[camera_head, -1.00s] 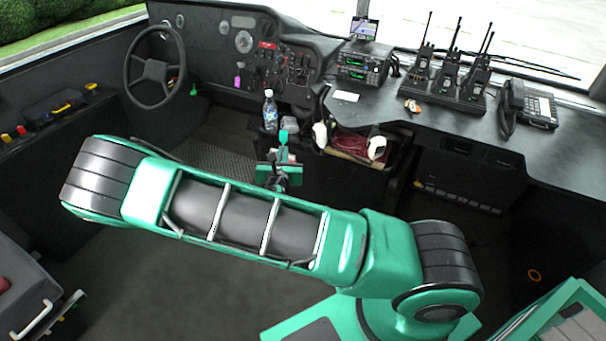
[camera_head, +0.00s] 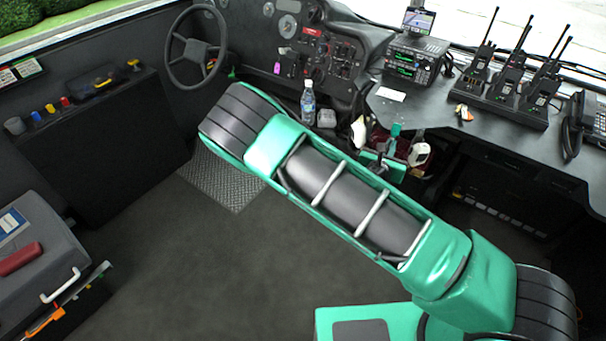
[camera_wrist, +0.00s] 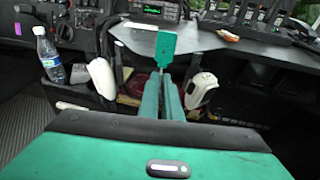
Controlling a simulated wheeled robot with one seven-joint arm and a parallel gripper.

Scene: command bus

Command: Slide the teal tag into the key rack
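The teal tag (camera_wrist: 166,45) stands upright between the fingertips of my gripper (camera_wrist: 163,76) in the wrist view, its flat head above them. My gripper is shut on its lower end. In the head view the tag (camera_head: 396,130) and my gripper (camera_head: 383,162) are small, in front of the open bin below the console. My own arm hides part of the floor and the lower dash. I cannot make out a key rack for certain in either view; a magenta tag (camera_head: 277,68) shows on the dash panel left of the centre.
A water bottle (camera_head: 308,102) stands left of my gripper. White-headed items (camera_wrist: 199,90) stick up from the bin on both sides of the fingers. The counter holds a radio unit (camera_head: 414,60), a white card (camera_head: 390,94) and a charger with handheld radios (camera_head: 500,100). Floor at left is clear.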

